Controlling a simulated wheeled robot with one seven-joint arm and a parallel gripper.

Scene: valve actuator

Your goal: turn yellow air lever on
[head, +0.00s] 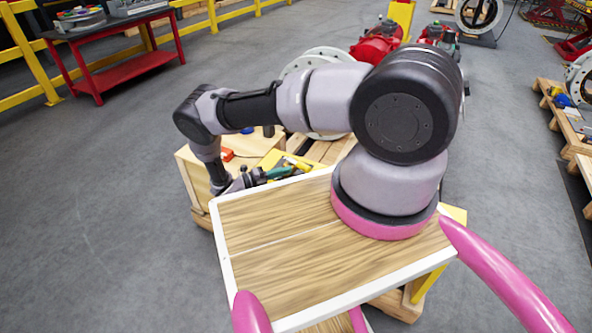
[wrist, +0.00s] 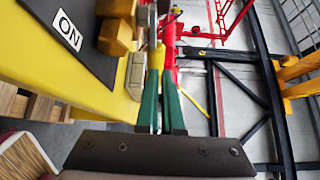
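My gripper (wrist: 159,72) has green fingers that lie close together, with only a narrow gap between them. A small yellow piece (wrist: 156,55), perhaps the air lever, shows right at the fingertips in the wrist view. I cannot tell whether it is between the tips or just behind them. In the head view, my gripper (head: 291,171) is low beside the wooden crate, against yellow parts.
A wooden crate (head: 197,172) and a red part (head: 227,154) are beside my gripper. A white flanged ring (head: 325,56) stands behind my arm. A red table (head: 125,66) and yellow railing (head: 28,58) are at the back left. The grey floor at left is clear.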

